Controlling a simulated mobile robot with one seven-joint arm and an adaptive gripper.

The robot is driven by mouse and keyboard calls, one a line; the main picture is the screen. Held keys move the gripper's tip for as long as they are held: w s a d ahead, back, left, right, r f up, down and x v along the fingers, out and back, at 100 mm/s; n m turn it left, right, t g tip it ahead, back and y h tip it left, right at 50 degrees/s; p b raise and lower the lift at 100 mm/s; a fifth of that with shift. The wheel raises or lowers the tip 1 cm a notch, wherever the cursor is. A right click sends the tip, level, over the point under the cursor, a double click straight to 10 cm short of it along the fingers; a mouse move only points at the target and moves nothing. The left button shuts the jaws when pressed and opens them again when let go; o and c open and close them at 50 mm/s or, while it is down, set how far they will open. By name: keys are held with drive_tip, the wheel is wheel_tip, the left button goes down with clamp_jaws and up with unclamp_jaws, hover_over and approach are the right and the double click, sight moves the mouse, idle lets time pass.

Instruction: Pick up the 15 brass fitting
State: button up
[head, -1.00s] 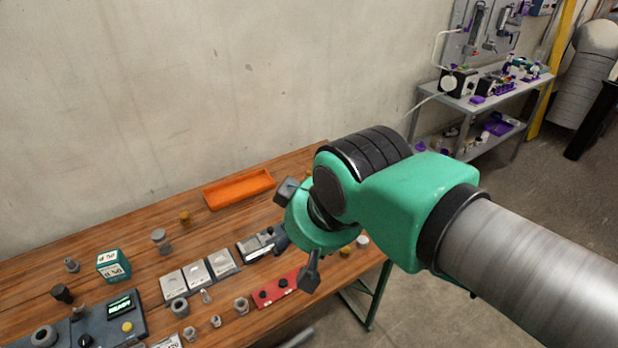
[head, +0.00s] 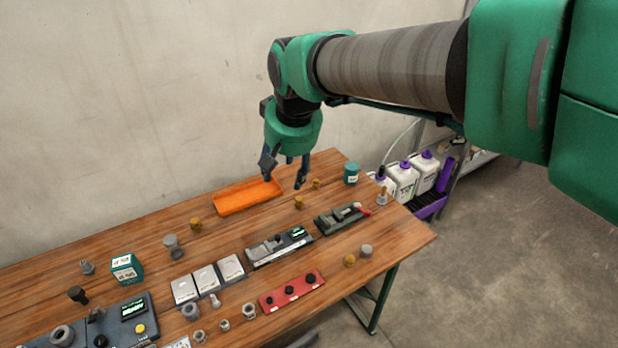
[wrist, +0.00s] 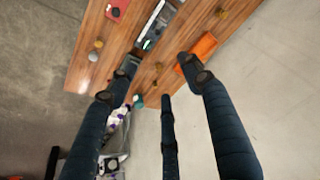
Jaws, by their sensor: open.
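Several small brass fittings stand on the wooden table; no size mark is readable, so I cannot tell which is the 15. In the head view one brass fitting (head: 299,202) and another (head: 316,184) stand right of the orange tray, a third brass fitting (head: 195,223) to its left, and one more brass fitting (head: 349,260) near the front right edge. My gripper (head: 284,174) is open and empty, fingers down, above the table by the tray's right end. In the wrist view, a brass fitting (wrist: 159,65) shows between the spread fingers (wrist: 160,76).
The orange tray (head: 232,207) lies at the back. A teal can (head: 351,173) stands at the back right, near a green fixture (head: 334,220). A grey device (head: 279,248) and a red panel (head: 291,292) lie in front. A wall rises behind the table.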

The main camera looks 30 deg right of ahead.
drive_tip(key=w+d+m+g+p, duration=0.15)
drive_tip(key=w+d+p, duration=0.4)
drive_tip(key=w, duration=0.85)
drive_tip(key=m+g+p, duration=0.3)
drive_tip(key=m+p, duration=0.3)
drive_tip(key=p, duration=0.2)
hover_over(316, 180)
wheel_tip(316, 180, down, 31)
drive_tip(key=shift+w+d+r, duration=0.1)
drive_tip(key=shift+r, duration=0.05)
drive_tip(key=shift+f, duration=4.3)
